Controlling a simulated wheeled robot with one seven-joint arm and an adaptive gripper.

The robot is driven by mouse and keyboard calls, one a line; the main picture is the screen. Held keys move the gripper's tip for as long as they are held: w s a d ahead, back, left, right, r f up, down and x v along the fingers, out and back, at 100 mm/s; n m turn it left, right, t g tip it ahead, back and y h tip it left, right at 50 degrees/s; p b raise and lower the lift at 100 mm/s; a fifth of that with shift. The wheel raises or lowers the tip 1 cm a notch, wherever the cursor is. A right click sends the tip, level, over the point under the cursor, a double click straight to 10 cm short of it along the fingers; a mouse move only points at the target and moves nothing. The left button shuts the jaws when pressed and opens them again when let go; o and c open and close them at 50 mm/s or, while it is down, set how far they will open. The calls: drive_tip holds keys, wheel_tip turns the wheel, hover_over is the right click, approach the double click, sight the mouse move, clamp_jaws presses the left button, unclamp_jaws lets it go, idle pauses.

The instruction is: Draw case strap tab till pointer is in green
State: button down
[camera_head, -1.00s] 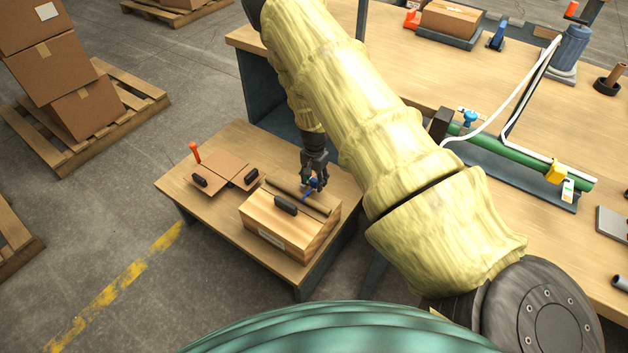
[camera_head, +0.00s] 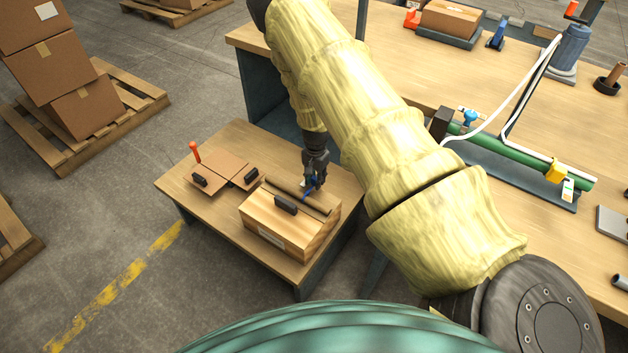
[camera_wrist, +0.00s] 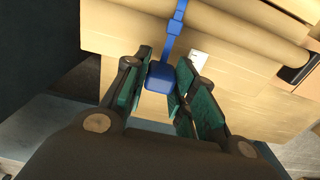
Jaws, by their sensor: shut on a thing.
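The wooden case (camera_head: 278,232) stands on the low table, with a rolled brown bar along its top. A blue strap (camera_wrist: 171,30) runs over the bar in the wrist view and ends in a square blue tab (camera_wrist: 161,77). My gripper (camera_wrist: 160,92) is shut on the tab, with a green-padded finger on each side of it. A small white label (camera_wrist: 198,60) lies beside the strap. I cannot make out a pointer or a green zone.
The large workbench (camera_head: 420,72) stands close behind and right, bearing a green pipe (camera_head: 515,157).

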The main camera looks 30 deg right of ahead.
drive_tip(key=shift+w+d, duration=0.15)
drive_tip(key=shift+d, duration=0.25)
drive_tip(key=c, duration=1.2)
unclamp_jaws()
drive_tip(key=shift+o, duration=0.2)
drive_tip(key=shift+r, duration=0.1)
wheel_tip(320, 180, up, 12)
